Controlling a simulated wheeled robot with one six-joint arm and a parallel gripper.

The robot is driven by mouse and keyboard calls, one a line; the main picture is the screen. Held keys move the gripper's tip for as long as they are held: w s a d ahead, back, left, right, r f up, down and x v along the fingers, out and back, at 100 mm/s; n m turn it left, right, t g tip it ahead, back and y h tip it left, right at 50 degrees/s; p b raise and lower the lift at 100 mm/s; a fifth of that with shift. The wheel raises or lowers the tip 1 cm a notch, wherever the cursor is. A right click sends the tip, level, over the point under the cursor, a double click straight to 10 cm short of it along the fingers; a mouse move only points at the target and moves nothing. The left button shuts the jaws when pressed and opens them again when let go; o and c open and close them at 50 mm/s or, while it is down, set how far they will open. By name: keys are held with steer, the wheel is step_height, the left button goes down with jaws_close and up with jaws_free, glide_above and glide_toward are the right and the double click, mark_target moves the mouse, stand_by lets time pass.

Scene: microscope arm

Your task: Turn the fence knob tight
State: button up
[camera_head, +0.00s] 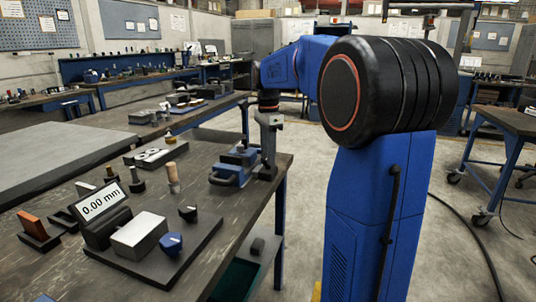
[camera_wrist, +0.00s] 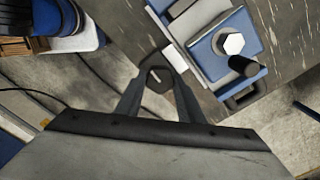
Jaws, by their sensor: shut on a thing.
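A blue fixture (camera_head: 235,172) sits near the right edge of the dark workbench. In the wrist view the blue fixture (camera_wrist: 208,48) is at upper right, with a pale hexagonal top piece and a black cylinder on it. My gripper (camera_head: 267,174) points down beside the fixture's right side, at the bench edge. In the wrist view my gripper (camera_wrist: 160,78) has its fingertips closed around a small dark part with a pale mark, which I take as the fence knob (camera_wrist: 157,77). The fingers hide much of it, and how far it is turned cannot be told.
Nearer on the bench (camera_head: 215,262) stand a display reading 0.00 mm (camera_head: 100,202), a grey block (camera_head: 139,236) and a blue knob with a white mark (camera_head: 171,244). Several wooden-handled and black small items stand left of the fixture. Open floor lies right of the bench.

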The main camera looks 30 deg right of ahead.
steer(key=shift+m, duration=0.6)
steer(key=o, duration=1.1)
steer(key=shift+c, duration=0.2)
step_height(320, 180, up, 17)
steer(key=shift+r, duration=0.2)
